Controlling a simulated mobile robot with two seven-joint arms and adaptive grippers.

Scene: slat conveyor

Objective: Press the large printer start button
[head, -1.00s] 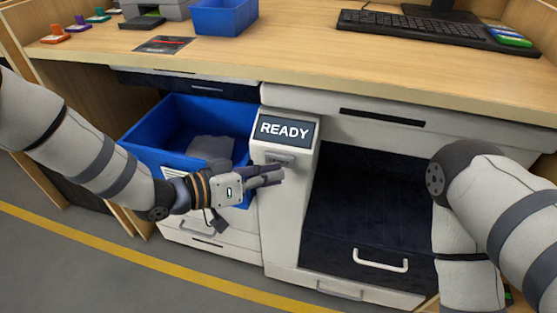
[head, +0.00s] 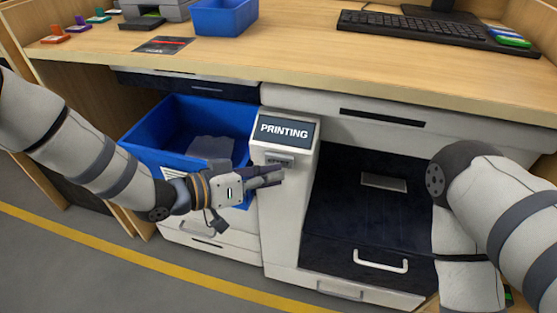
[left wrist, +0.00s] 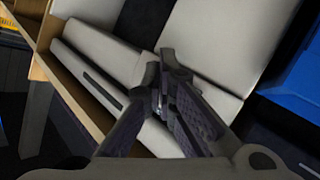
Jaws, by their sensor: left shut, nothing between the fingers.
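The large printer (head: 289,212) is a white unit under the desk, and its screen (head: 284,130) reads "PRINTING". A grey button panel (head: 281,157) sits on its front just below the screen. My left gripper (head: 279,172) is shut and empty, at the printer's front just below that panel; whether it touches cannot be told. In the left wrist view its closed fingers (left wrist: 168,62) point at the white printer surface. A small grey piece (head: 384,181) lies in the dark printer bay (head: 340,215). My right arm comes in at the right, but its gripper is outside the frame.
A blue bin (head: 146,140) with pale contents stands left of the printer, behind my left forearm. The desk (head: 290,62) above holds a keyboard (head: 433,29), a small blue bin (head: 223,16) and a small grey machine. Open floor lies in front.

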